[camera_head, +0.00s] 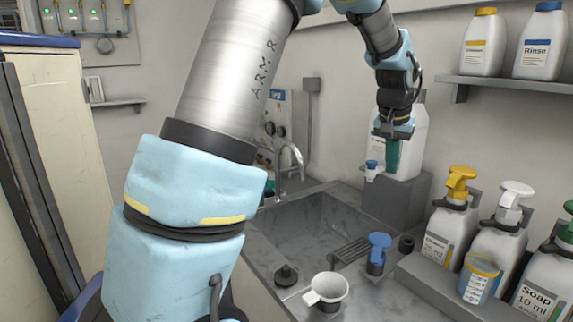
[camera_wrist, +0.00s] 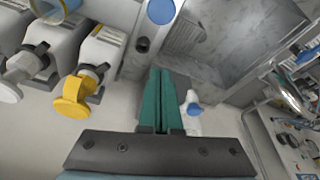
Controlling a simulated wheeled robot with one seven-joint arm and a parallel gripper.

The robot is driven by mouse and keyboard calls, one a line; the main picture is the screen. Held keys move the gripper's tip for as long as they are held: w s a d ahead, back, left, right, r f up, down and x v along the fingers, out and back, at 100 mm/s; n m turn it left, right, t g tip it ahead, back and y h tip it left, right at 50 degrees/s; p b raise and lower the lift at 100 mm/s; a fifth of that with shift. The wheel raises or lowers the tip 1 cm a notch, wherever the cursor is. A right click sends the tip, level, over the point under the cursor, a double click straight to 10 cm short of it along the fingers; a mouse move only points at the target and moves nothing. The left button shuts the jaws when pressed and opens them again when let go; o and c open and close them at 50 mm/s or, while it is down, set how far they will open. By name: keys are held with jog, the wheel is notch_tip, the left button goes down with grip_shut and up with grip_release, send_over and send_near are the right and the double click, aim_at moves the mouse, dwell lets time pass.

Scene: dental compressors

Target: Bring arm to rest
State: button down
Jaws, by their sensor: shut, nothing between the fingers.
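My arm reaches across the head view from the lower left, up over the top edge and back down at the upper right. My gripper (camera_head: 392,158) points down in front of a white jug (camera_head: 412,140) that stands on a grey block at the back of the sink. In the wrist view, my gripper's green fingers (camera_wrist: 162,100) lie together, shut, with nothing between them. The jug's blue-and-white tap (camera_head: 372,168) is just left of the fingers in the head view; it also shows in the wrist view (camera_wrist: 193,108).
A grey sink (camera_head: 318,225) lies below my gripper. Pump bottles (camera_head: 452,215) stand on a ledge at right. A white cup (camera_head: 328,290) and a blue-topped item (camera_head: 378,245) are on the near counter. Two bottles (camera_head: 483,42) stand on the upper-right shelf. A cream cabinet (camera_head: 60,120) is at left.

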jog(key=s+a+f+n+y+b, duration=0.1)
jog(key=a+f+n, duration=0.15)
jog(key=a, duration=0.75)
jog(key=s+a+f+n+b, duration=0.1)
jog(key=a+f, duration=0.3)
jog(key=a, duration=0.5)
jog(key=s+a+f+n, duration=0.1)
jog(key=s+a+f, duration=0.2)
jog(key=s+a, duration=0.3)
jog(key=s+a+f+n+g, duration=0.1)
jog(key=s+a+f, duration=0.3)
jog(key=a, duration=0.4)
jog(key=shift+s+a+n+y+b, duration=0.35)
jog(key=shift+s+a+y+b, duration=0.1)
jog(key=shift+s, duration=0.4)
jog(key=shift+d+f, duration=0.1)
